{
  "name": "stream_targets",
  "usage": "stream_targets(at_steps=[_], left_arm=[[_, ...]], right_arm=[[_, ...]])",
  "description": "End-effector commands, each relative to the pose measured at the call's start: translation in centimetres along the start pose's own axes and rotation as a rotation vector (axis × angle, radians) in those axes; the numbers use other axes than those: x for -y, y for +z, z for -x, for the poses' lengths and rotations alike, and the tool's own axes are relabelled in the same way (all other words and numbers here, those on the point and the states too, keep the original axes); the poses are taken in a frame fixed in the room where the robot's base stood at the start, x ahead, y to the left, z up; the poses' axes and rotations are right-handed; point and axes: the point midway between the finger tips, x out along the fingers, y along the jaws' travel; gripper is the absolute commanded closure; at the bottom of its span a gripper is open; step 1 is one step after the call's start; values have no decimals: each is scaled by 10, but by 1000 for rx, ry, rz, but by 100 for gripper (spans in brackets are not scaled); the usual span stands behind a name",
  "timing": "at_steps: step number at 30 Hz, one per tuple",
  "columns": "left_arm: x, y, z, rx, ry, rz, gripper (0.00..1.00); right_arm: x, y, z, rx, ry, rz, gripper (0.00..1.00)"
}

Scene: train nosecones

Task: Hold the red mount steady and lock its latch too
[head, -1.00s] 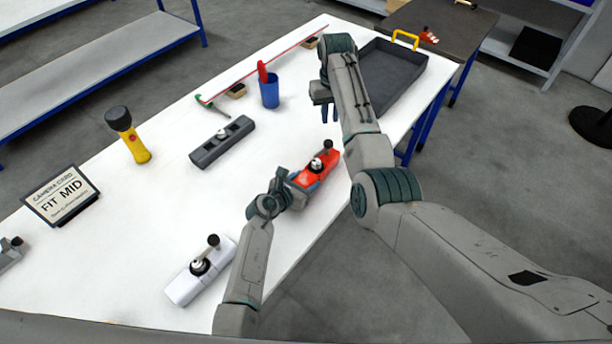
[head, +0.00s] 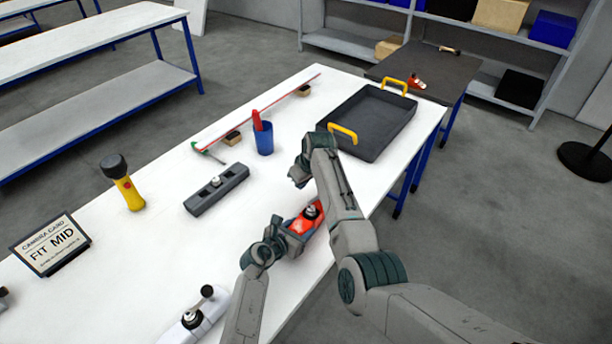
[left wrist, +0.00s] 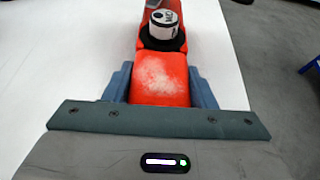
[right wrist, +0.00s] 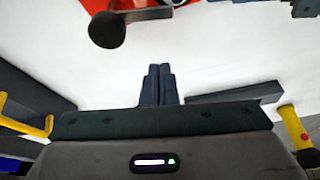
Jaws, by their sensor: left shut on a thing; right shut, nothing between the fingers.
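The red mount (head: 296,226) lies near the right edge of the white table, with a round white-and-black fitting (left wrist: 162,27) on top. My left gripper (head: 284,230) is shut on its near end, one finger along each side. My right gripper (head: 299,180) is shut and empty just beyond the mount; the arm partly hides the mount there. In the right wrist view its closed fingers (right wrist: 156,85) are apart from the mount. The latch lever's black knob (right wrist: 107,30) sticks out beside the red body. Whether the latch is locked cannot be told.
A grey mount (head: 217,190) and a white mount (head: 185,333) lie to the left. A blue cup (head: 264,140), a flashlight (head: 127,188) and a sign (head: 48,246) reading FIT MID stand on the table. A dark tray (head: 372,150) with yellow handles is at the far right.

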Motion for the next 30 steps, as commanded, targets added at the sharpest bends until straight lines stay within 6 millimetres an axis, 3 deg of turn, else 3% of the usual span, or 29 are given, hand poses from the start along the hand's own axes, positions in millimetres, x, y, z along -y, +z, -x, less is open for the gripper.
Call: stream_targets(at_steps=[7, 21, 30], left_arm=[[0, 0, 0, 0, 0, 0, 76], [0, 0, 0, -1, 0, 0, 76], [0, 0, 0, -1, 0, 0, 76]], right_arm=[[0, 0, -23, 1, 0, 1, 100], [0, 33, -10, 0, 1, -1, 100], [0, 38, -8, 0, 1, 0, 100]])
